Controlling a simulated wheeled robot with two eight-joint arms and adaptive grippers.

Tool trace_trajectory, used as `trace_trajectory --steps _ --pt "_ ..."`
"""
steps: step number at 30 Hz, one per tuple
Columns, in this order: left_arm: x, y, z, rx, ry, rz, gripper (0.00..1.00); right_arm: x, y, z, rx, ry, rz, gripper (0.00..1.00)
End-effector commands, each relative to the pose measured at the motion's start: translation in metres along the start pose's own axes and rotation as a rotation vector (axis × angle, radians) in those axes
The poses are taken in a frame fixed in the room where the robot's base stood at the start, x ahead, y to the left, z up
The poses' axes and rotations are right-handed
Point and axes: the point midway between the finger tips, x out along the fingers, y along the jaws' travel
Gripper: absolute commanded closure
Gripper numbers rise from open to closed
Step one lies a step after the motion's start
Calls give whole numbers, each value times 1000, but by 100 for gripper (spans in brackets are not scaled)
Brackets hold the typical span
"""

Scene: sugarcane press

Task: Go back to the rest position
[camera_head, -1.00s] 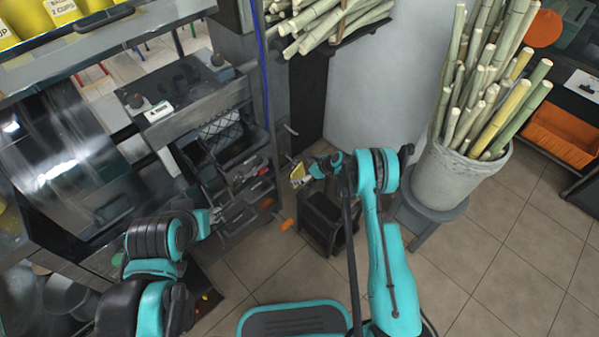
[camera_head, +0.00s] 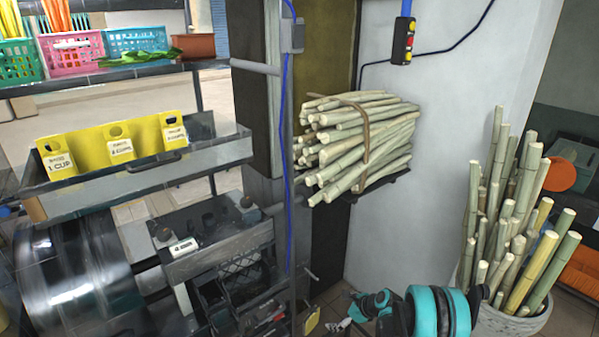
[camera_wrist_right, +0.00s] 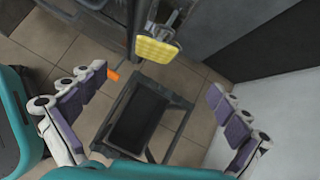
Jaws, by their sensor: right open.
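My right gripper (camera_head: 338,324) shows at the bottom of the head view, right of the press stand. In the right wrist view its two fingers (camera_wrist_right: 157,108) are spread wide with nothing between them. Beyond them are a black stool-like frame (camera_wrist_right: 137,122) on the tiled floor and a yellow pad (camera_wrist_right: 156,51) on a metal bracket. The teal and black right arm (camera_head: 438,312) is cut off by the lower edge of the head view. My left gripper is not in the head view.
A tied bundle of cane (camera_head: 365,145) rests on a wall shelf. A bucket (camera_head: 500,322) of upright canes stands at right. Yellow cup holders (camera_head: 120,140) sit in a metal tray at left. A black caddy (camera_head: 225,300) is below. A grey wall (camera_head: 440,110) lies behind.

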Motion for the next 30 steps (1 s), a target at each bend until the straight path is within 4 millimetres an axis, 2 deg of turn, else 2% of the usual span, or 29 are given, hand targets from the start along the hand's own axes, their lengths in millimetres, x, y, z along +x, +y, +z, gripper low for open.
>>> trace_trajectory --steps 3,8,12,15,22,26,30 --pt "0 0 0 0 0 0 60 -43 1 32 -173 40 -21 0" --pt "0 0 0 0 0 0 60 -109 12 71 -464 114 -46 0" --pt "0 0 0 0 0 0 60 -165 33 95 -723 184 -56 0" --pt "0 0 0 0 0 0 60 -204 52 106 -907 235 -56 0" --pt "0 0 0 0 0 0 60 -282 109 111 -1332 361 -30 0" --pt "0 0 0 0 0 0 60 -317 144 103 -1573 436 2 0" --pt "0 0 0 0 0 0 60 -347 181 85 -1828 518 51 0"
